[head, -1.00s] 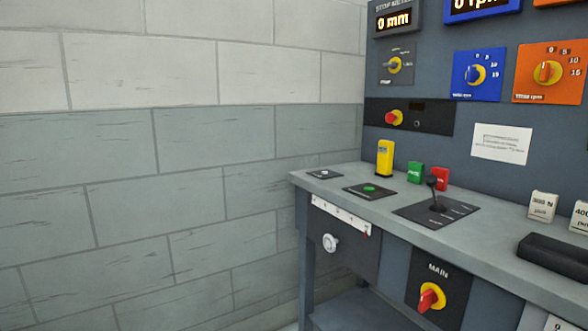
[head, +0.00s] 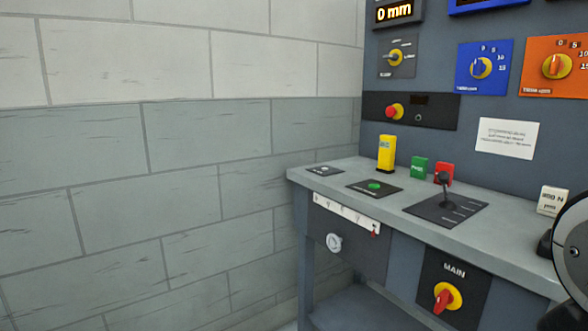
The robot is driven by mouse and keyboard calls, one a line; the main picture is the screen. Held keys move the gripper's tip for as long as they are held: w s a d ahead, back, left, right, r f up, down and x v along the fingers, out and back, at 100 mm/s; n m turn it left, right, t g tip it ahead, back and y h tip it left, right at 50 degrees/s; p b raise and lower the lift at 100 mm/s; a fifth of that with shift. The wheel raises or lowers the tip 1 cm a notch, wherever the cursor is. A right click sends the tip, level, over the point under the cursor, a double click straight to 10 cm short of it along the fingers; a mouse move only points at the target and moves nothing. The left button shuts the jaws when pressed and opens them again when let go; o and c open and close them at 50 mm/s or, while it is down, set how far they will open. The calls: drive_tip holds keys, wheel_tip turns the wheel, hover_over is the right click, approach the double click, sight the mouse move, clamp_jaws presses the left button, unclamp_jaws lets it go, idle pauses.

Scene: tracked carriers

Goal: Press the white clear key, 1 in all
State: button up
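A small white key (head: 324,169) on a dark plate (head: 316,172) sits at the far left end of the grey bench top; its label is too small to read. It looks like the white clear key. A dark rounded part of my arm shows at the right edge of the head view. My gripper's fingers are not in view, and nothing of mine is near the white key.
On the bench (head: 400,215) stand a green button (head: 374,185), a yellow block (head: 386,154), green (head: 419,167) and red (head: 444,173) blocks, a black lever (head: 446,190) and a white weight block (head: 552,200). A brick wall (head: 180,130) bounds the left.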

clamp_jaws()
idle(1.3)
